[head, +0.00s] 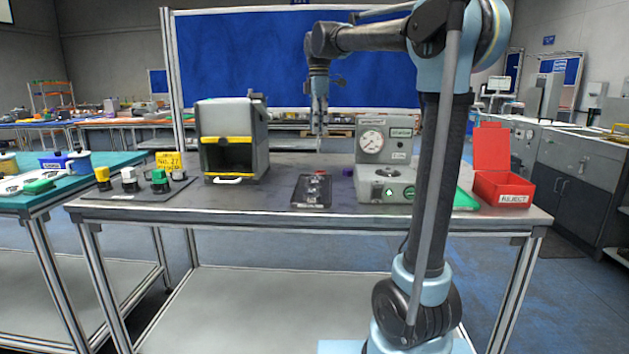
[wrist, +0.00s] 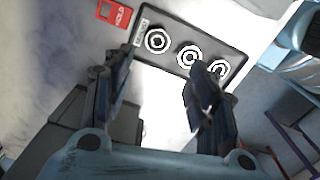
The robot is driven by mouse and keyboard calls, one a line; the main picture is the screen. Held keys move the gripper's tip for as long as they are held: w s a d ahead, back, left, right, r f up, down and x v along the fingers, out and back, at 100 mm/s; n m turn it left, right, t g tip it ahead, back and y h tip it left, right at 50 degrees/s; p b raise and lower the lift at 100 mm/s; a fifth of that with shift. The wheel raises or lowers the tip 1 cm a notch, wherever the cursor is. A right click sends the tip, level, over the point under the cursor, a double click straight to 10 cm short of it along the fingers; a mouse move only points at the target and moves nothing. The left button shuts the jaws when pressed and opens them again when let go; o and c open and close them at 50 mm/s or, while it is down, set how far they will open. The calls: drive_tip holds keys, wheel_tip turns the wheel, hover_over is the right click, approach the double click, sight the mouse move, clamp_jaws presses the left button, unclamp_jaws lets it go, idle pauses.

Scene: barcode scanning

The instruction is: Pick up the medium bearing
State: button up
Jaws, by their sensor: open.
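A dark tray (head: 298,202) lies on the table near its middle; it also shows at the top of the wrist view (wrist: 197,26). Three ring-shaped bearings sit in a row in it: a left one (wrist: 157,41), a middle one (wrist: 187,55) and a right one (wrist: 221,68), partly hidden by a finger. I cannot tell surely by size which is the medium bearing. My gripper (head: 318,147) hangs pointing down above the table behind the tray. In the wrist view my gripper (wrist: 163,66) is open, with nothing between its fingers.
A gauge machine (head: 372,152) stands right of the tray, with a red reject bin (head: 503,188) farther right. A grey box machine with yellow trim (head: 232,115) stands left. A mat with several coloured-top items (head: 130,190) lies at far left. A red HOLD label (wrist: 117,13) is beside the tray.

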wheel_tip(320, 180, down, 12)
drive_tip(key=shift+w+a+r, duration=0.1)
drive_tip(key=shift+a, duration=0.05)
drive_tip(key=shift+w+a+f, duration=0.1)
drive_tip(key=shift+a+f, duration=0.05)
drive_tip(key=shift+f, duration=1.2)
drive_tip(key=shift+a+f, duration=0.15)
drive_tip(key=shift+f, duration=1.15)
drive_tip(key=c, duration=0.9)
